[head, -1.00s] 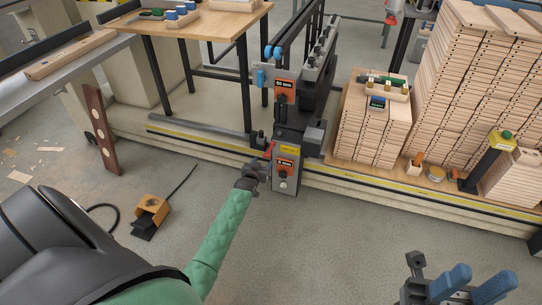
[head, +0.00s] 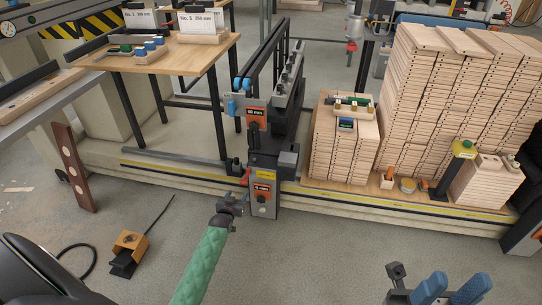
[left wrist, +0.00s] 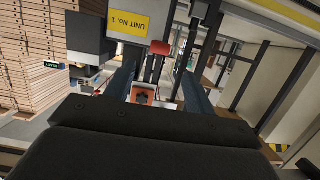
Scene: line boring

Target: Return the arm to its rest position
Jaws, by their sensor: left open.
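My left gripper (head: 230,204) is open and empty at the end of my green-sleeved arm. It is just left of the lower boring unit with the orange label (head: 262,192), at the front of the machine, and appears apart from it. In the left wrist view, the two dark fingers (left wrist: 158,88) are spread, with an orange-labelled dial (left wrist: 143,95) and a red knob (left wrist: 159,47) seen between or beyond them. My right gripper (head: 455,287) is at the bottom right, its two blue fingers apart with nothing visible between them.
Stacks of drilled boards (head: 450,100) stand right of the machine on a low platform. A wooden table (head: 190,55) is behind left. An orange foot pedal (head: 128,248) with a cable lies on the floor. A dark board with pale discs (head: 75,165) leans at left.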

